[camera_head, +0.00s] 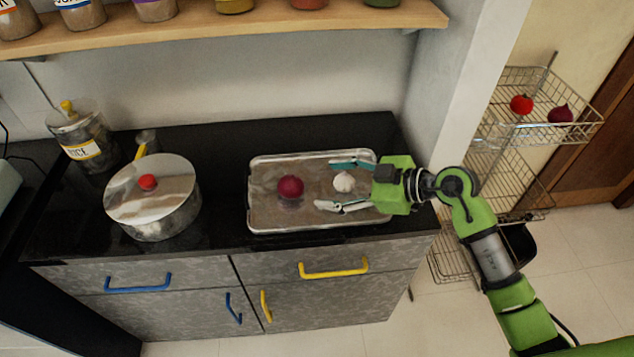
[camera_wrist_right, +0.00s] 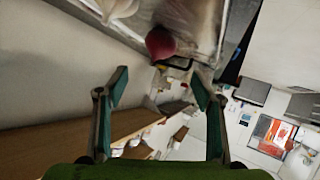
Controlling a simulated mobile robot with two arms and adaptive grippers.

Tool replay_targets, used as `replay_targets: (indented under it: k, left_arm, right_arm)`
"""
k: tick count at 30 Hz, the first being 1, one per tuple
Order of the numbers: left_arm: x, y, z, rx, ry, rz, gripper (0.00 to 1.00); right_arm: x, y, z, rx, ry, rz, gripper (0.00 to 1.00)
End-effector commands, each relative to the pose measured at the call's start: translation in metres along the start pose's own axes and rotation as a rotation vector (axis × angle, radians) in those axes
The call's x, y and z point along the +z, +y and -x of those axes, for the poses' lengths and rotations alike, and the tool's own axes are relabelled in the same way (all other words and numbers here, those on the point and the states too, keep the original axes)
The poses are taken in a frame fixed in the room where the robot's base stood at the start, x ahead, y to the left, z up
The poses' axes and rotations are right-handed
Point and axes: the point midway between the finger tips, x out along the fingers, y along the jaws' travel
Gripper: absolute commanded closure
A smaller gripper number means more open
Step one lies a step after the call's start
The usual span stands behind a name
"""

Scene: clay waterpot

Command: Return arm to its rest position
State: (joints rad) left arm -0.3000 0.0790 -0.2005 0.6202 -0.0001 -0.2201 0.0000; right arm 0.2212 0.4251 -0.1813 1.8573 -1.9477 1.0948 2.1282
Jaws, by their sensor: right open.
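My right gripper (camera_head: 326,184) is open over the right part of a metal tray (camera_head: 257,218) on the black counter. A white garlic bulb (camera_head: 344,182) shows between its spread fingers in the head view, and nothing is gripped. In the right wrist view the open fingers (camera_wrist_right: 158,74) are apart, with the garlic (camera_wrist_right: 118,8) cut off at the top edge. A dark red onion (camera_head: 290,186) sits in the tray left of the fingers; it also shows in the wrist view (camera_wrist_right: 160,42). My left gripper is out of view.
A lidded pot (camera_head: 150,200) and a glass jar (camera_head: 82,140) stand at the left of the counter. A wooden shelf (camera_head: 260,22) with jars hangs above. A wire rack (camera_head: 535,132) with a tomato (camera_head: 521,104) and another onion (camera_head: 560,114) stands right, beyond a white wall edge.

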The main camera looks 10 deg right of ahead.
Motion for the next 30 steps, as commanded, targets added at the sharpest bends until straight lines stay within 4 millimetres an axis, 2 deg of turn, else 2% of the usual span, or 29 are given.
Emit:
replay_targets:
  k: [5,20,23,26,30]
  left_arm:
    - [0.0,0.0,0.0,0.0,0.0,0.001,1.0]
    - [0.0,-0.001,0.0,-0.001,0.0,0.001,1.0]
    - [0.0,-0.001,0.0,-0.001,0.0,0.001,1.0]
    - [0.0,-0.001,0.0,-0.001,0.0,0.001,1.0]
    - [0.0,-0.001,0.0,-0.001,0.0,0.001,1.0]
  right_arm:
    - [0.0,-0.001,0.009,-0.002,0.0,-0.001,0.39]
    - [-0.002,-0.001,0.009,0.001,0.008,0.002,0.39]
    - [-0.017,-0.002,0.008,0.022,0.073,0.019,0.39]
    - [-0.051,-0.002,0.011,0.089,0.218,0.052,0.39]
    - [-0.106,0.012,0.038,0.289,0.467,0.071,0.39]
